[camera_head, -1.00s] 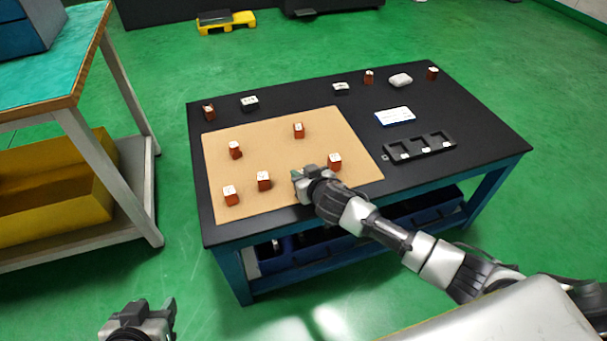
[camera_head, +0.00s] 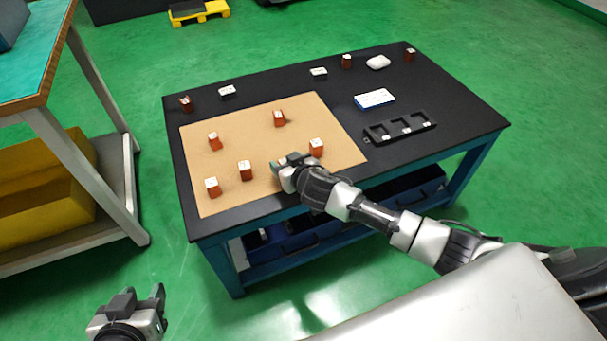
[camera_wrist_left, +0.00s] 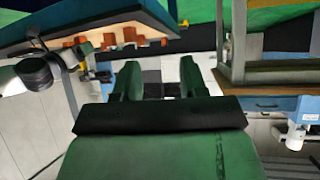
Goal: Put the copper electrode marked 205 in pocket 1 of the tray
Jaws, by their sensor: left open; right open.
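Several copper electrodes with white tops stand on the tan mat (camera_head: 240,201): one at the back (camera_head: 279,118), one at right (camera_head: 316,148), one at left (camera_head: 214,141), one in the middle front (camera_head: 245,171) and one at front left (camera_head: 212,188). Their markings are too small to read. The black tray (camera_head: 396,134) with three pockets lies right of the mat and looks empty. My right gripper (camera_head: 277,165) is open over the mat's front part, between the middle-front and right electrodes. My left gripper (camera_head: 142,296) is open and empty, away from the table; its green fingers show in the left wrist view (camera_wrist_left: 160,78).
More copper blocks stand on the black table (camera_head: 460,112) at its back left (camera_head: 186,104) and back right (camera_head: 347,62), (camera_head: 410,55). A blue-white box (camera_head: 374,98) and a white rounded item (camera_head: 378,62) lie behind the tray. A workbench (camera_head: 20,90) stands at left.

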